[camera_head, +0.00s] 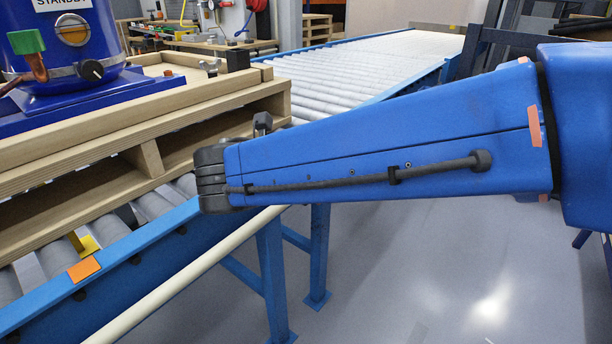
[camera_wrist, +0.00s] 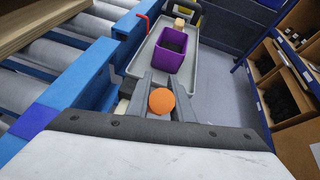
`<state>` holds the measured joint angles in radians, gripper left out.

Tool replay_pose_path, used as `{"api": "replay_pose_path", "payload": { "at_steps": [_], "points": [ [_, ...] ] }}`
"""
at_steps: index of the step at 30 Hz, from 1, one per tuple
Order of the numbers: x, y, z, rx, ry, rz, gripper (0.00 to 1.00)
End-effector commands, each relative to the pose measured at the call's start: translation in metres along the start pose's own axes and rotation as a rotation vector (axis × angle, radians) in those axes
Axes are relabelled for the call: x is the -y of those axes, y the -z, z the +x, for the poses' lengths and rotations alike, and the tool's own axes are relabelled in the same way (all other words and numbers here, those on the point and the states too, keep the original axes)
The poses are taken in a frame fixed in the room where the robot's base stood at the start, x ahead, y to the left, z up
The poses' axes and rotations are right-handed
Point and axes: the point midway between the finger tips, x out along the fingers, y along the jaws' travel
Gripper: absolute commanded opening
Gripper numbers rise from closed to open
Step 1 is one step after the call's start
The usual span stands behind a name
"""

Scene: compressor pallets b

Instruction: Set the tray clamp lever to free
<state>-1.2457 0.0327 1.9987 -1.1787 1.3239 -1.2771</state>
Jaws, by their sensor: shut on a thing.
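In the wrist view my gripper (camera_wrist: 166,84) has its two grey fingers closed around a round orange knob (camera_wrist: 161,101). The knob hides whatever lies below it, so I cannot tell the lever's position from here. Just beyond the fingertips is a long grey tray (camera_wrist: 189,75) beside the blue conveyor frame. A purple open bin (camera_wrist: 170,50) stands in the tray. A red bent rod (camera_wrist: 143,22) rises at the tray's left edge. In the head view my blue arm crosses the picture, and neither the gripper nor the tray shows.
A wooden pallet (camera_head: 146,153) carrying a blue compressor (camera_head: 70,48) sits on the roller conveyor (camera_head: 345,62) at left. Shelves with boxes (camera_wrist: 297,110) stand at right in the wrist view. Grey floor (camera_head: 430,270) is open beside the conveyor.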

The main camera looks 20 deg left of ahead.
Motion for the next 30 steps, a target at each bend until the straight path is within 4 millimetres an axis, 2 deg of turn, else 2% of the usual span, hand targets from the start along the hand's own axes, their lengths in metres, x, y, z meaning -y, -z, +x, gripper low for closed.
{"api": "replay_pose_path", "payload": {
  "at_steps": [6,15,30],
  "points": [
    [0.003,-0.009,0.012,-0.177,-0.027,0.027,0.00],
    [0.005,-0.013,0.024,-0.346,-0.055,0.044,0.00],
    [0.005,-0.013,0.029,-0.421,-0.068,0.050,0.00]
  ]
}}
